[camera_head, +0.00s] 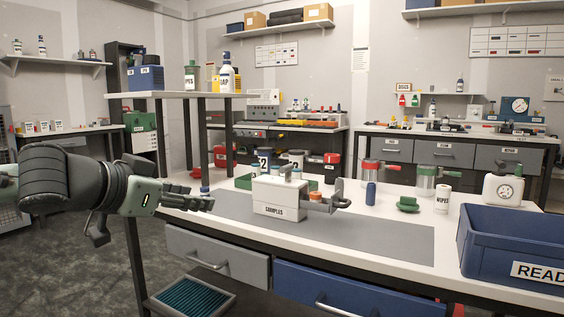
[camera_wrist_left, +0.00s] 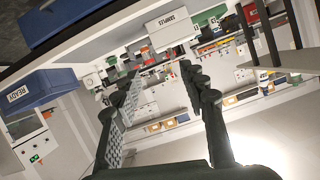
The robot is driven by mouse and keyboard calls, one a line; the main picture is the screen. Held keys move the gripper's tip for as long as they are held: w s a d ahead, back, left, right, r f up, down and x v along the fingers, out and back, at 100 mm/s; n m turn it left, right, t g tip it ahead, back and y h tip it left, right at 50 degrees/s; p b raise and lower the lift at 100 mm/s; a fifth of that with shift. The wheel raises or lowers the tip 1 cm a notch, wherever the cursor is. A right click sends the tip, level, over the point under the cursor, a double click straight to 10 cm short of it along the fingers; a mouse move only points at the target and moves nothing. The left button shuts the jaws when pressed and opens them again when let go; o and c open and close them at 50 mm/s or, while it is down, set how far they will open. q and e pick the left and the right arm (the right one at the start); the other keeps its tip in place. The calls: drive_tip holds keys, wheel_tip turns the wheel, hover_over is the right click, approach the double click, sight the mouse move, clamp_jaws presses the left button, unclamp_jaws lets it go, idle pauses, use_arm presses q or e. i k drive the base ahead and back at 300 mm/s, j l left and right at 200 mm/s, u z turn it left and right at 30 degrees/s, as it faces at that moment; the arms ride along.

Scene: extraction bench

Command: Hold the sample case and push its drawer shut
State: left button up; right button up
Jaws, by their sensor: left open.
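The sample case, a white box labelled SAMPLES (camera_head: 279,198), stands on the grey mat of the bench in the head view. Its drawer (camera_head: 318,205) sticks out of its right side, with orange-brown contents and a grey handle (camera_head: 340,196) at the outer end. In the left wrist view the case (camera_wrist_left: 168,30) shows upside down, beyond the fingers. My left gripper (camera_head: 202,200) is open and empty, left of the case and apart from it. Its two fingers also show spread in the left wrist view (camera_wrist_left: 162,82). My right gripper is not in view.
A blue READ-labelled bin (camera_head: 510,245) stands at the bench's right end. A raised shelf (camera_head: 185,94) is behind my left arm. The mat (camera_head: 380,235) before the case is clear.

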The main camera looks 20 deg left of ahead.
sight(328, 206)
drive_tip(key=i, duration=1.1)
